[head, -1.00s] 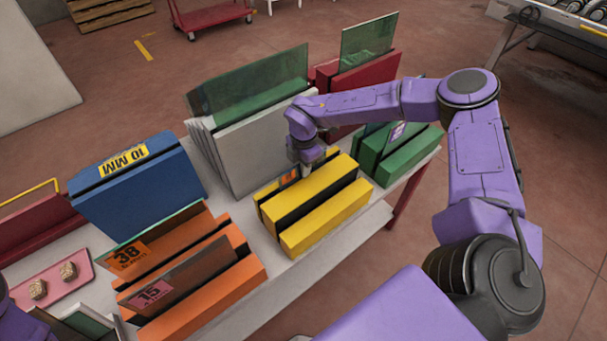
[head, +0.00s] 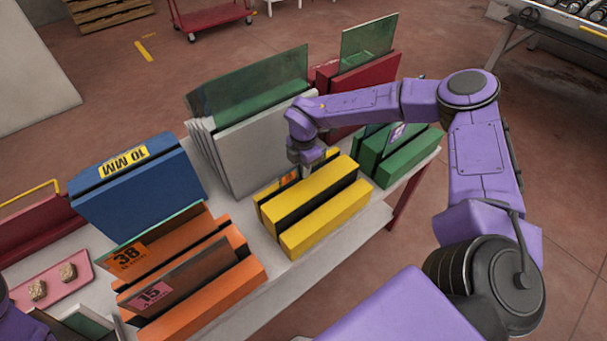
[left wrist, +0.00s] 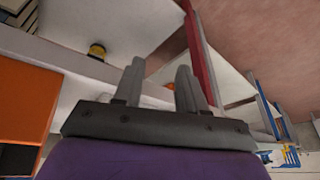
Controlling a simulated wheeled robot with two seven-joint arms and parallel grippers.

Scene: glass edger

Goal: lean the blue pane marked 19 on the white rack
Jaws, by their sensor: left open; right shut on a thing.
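No number 19 is legible on any pane. The white rack (head: 258,158) stands mid-table, with a large green-tinted glass pane (head: 250,88) upright at its back. My right gripper (head: 305,172) is at the back slot of the yellow rack (head: 322,214), shut on a thin pane there. The pane is mostly hidden by the gripper and rack; a bit of orange label (head: 287,181) shows beside the fingers. My left gripper (left wrist: 157,85) is open and empty in the left wrist view; its fingers are outside the head view.
A blue "10 MM" rack (head: 140,190) stands left of the white rack. Orange racks (head: 205,290) hold panes labelled 38 and 15 in front. A green rack (head: 400,155) is right of the yellow one, a red rack (head: 375,75) behind. A pink tray (head: 60,278) lies at left.

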